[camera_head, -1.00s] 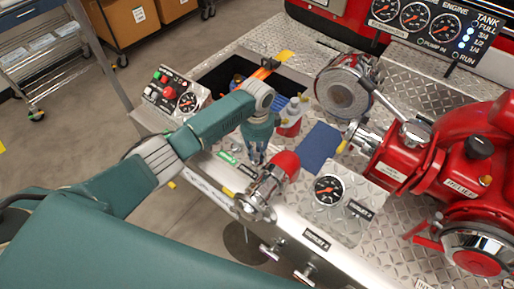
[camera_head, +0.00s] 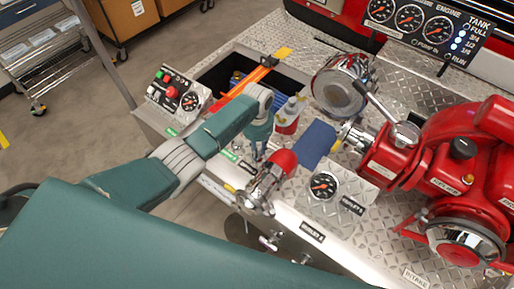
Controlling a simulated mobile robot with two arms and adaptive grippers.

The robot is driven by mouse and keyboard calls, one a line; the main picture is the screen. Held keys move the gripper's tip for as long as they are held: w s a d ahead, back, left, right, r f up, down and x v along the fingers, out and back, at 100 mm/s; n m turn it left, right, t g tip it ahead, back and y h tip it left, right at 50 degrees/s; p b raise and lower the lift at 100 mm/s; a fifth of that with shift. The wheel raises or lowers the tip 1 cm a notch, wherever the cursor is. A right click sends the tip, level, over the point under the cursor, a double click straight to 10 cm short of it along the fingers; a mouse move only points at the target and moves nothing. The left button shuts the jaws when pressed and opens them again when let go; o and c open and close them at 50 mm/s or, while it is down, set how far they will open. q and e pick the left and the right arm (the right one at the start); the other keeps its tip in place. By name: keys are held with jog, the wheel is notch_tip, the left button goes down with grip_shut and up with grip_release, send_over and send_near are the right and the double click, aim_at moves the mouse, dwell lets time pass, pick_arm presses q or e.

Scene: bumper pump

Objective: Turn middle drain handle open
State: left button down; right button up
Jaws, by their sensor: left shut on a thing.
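My left gripper (camera_head: 257,153) reaches down at the front edge of the metal deck, just left of a red-capped chrome outlet (camera_head: 272,178). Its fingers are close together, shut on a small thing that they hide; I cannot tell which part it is. Two small chrome T-handles show on the front face, one (camera_head: 269,241) below the outlet and one (camera_head: 303,259) further right. Neither touches the gripper. No handle shows plainly at the fingers. My right gripper is not in view.
A red-and-white bottle (camera_head: 290,112) stands behind the gripper. An open dark well (camera_head: 290,82) with an orange bar lies beyond. A gauge plate (camera_head: 323,186) sits right of the outlet, and a red pump (camera_head: 460,160) fills the right side. A control box (camera_head: 172,98) is at left.

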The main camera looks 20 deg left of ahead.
aim_at(259, 155)
pick_arm(q)
jog(key=shift+s+d+n+p, duration=0.2)
jog(key=shift+n+p, duration=0.1)
jog(key=shift+n, duration=0.8)
jog(key=shift+w, duration=0.1)
jog(key=c, duration=1.7)
grip_release()
jog(key=shift+o, duration=0.2)
notch_tip(259, 155, up, 12)
